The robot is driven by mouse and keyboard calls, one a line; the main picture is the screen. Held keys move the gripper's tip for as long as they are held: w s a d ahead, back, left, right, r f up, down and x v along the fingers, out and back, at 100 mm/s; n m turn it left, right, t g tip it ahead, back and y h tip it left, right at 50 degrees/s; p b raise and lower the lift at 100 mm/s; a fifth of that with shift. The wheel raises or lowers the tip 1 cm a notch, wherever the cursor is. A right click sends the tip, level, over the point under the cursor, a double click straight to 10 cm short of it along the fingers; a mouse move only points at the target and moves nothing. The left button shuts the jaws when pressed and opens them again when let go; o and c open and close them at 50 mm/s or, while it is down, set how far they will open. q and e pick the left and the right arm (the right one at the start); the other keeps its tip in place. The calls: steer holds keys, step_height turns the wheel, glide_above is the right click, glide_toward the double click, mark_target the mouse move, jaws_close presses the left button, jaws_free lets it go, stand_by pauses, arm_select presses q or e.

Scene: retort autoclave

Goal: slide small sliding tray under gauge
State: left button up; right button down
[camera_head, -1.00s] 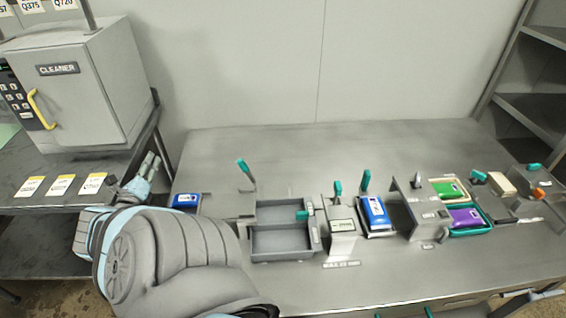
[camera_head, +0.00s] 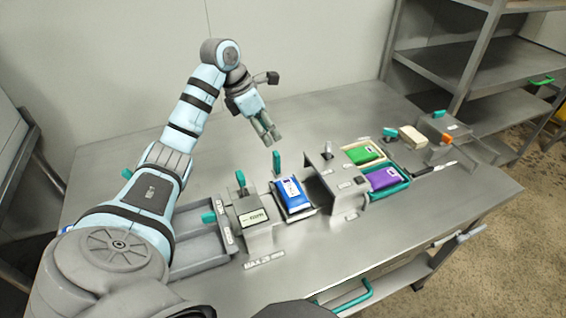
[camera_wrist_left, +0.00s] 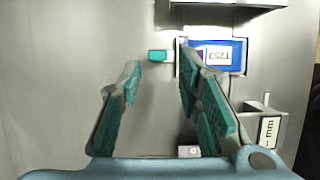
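The small sliding tray (camera_head: 310,212) holds a blue pouch (camera_head: 290,192) and has an upright teal handle (camera_head: 276,161) at its back edge. A grey block with a display (camera_head: 254,217) stands left of it, and a taller grey block (camera_head: 330,172) stands right of it; I cannot tell for sure which is the gauge. My left gripper (camera_head: 270,138) hangs just behind and above the teal handle. In the left wrist view the fingers (camera_wrist_left: 160,70) are spread and empty, with the handle (camera_wrist_left: 159,56) ahead between the tips, apart from them. My right gripper is out of view.
A grey two-part bin (camera_head: 200,255) lies left, under my left arm. Green (camera_head: 364,152) and purple (camera_head: 384,178) pouches lie in trays on the right. Shelves (camera_head: 485,60) stand at the back right. The table behind the stations is clear.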

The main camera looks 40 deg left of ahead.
mark_target(274, 154)
arm_select(q)
steer(key=f+b, duration=0.1)
steer(key=f, duration=0.4)
steer(key=shift+w+f, duration=0.2)
steer(key=b+x, duration=0.1)
steer(key=x, duration=0.7)
steer(key=shift+w+f, duration=0.1)
steer(key=shift+w, duration=0.15)
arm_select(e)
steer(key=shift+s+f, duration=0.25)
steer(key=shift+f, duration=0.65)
arm_select(q)
steer(key=shift+c, duration=0.2)
jaws_close()
